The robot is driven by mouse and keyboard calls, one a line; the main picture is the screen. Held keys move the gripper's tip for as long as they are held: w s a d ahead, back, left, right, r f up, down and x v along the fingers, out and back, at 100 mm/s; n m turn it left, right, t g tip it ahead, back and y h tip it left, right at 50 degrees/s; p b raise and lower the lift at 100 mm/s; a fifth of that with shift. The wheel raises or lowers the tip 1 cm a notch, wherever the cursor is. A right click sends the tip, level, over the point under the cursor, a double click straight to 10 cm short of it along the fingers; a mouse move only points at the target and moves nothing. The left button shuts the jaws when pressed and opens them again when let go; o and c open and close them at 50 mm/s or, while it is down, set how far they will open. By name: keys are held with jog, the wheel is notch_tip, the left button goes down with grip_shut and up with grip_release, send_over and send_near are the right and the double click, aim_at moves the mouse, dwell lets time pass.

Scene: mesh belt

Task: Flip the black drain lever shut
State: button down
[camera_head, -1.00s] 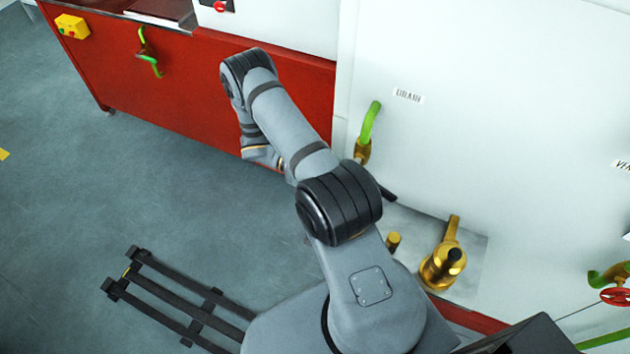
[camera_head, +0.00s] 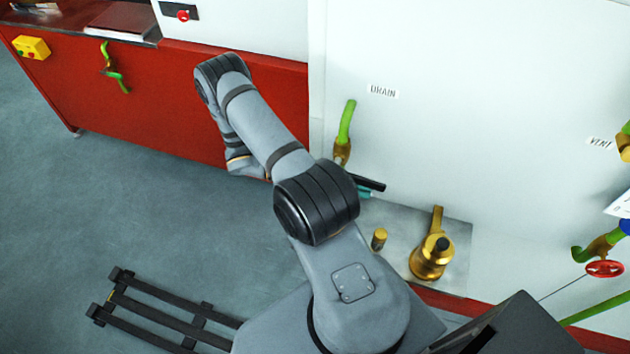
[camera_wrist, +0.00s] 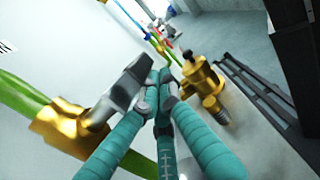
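The black drain lever (camera_head: 371,184) sticks out to the right from behind my arm in the head view, below the green drain pipe. In the wrist view the dark lever (camera_wrist: 128,78) runs up and right from its brass valve (camera_wrist: 72,126). In the head view a bit of teal finger shows just under the lever. My arm hides the rest of the gripper.
A brass fitting (camera_head: 432,257) and a short brass stub (camera_head: 379,239) stand on a grey plate, right of my arm. The white wall (camera_head: 480,120) with its DRAIN label (camera_head: 383,91) is close by. A black rack (camera_head: 160,315) lies on the floor. Open floor is at left.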

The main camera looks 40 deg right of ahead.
notch_tip(320, 180, down, 5)
jog(key=b, duration=0.5)
jog(key=b+v, duration=0.2)
jog(key=v, duration=0.8)
jog(key=shift+a+b, duration=0.15)
jog(key=shift+b, duration=0.25)
jog(key=shift+w, duration=0.1)
